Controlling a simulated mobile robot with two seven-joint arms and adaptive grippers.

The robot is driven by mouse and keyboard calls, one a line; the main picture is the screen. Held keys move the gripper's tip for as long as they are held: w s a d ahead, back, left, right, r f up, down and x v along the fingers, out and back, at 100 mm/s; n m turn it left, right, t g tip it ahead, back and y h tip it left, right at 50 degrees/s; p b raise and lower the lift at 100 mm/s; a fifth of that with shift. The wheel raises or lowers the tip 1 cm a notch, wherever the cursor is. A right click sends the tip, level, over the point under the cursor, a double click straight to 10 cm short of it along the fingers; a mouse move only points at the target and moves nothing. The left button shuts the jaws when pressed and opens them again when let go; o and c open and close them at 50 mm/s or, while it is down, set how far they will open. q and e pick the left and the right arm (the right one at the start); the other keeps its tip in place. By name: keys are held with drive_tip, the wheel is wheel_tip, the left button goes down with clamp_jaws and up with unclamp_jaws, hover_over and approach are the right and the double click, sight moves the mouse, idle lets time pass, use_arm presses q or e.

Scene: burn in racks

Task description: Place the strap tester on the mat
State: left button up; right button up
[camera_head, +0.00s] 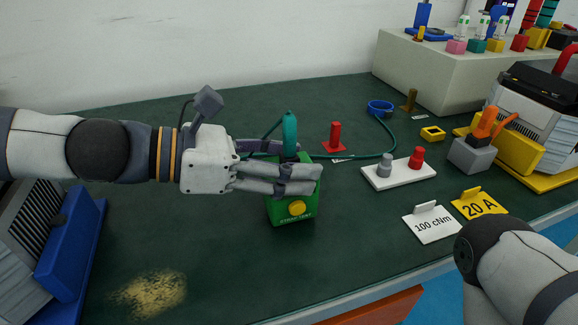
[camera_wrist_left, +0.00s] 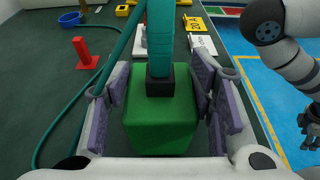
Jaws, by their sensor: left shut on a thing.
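The strap tester is a green box (camera_head: 292,212) with a yellow button on its front and a teal upright part on top. My left gripper (camera_head: 300,180) reaches in from the left and is shut on the box. In the left wrist view its fingers lie on both sides of the green box (camera_wrist_left: 160,125). The box is upright, at or just above the dark green tabletop (camera_head: 200,255); I cannot tell whether it touches. No separate mat stands out from this surface. A dark part at the right edge of the wrist view looks like my right gripper (camera_wrist_left: 311,128); its fingers are unclear.
A teal cord (camera_head: 350,156) runs behind the tester to a blue ring (camera_head: 380,106). A red peg (camera_head: 335,137), a white plate with pegs (camera_head: 399,174) and label cards (camera_head: 432,222) stand to the right. A blue-framed unit (camera_head: 70,250) is at left. Yellow specks (camera_head: 150,293) lie in front.

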use_arm(q)
drive_tip(key=shift+f, duration=0.15)
drive_tip(key=shift+f, duration=0.2)
drive_tip(key=o, duration=1.4)
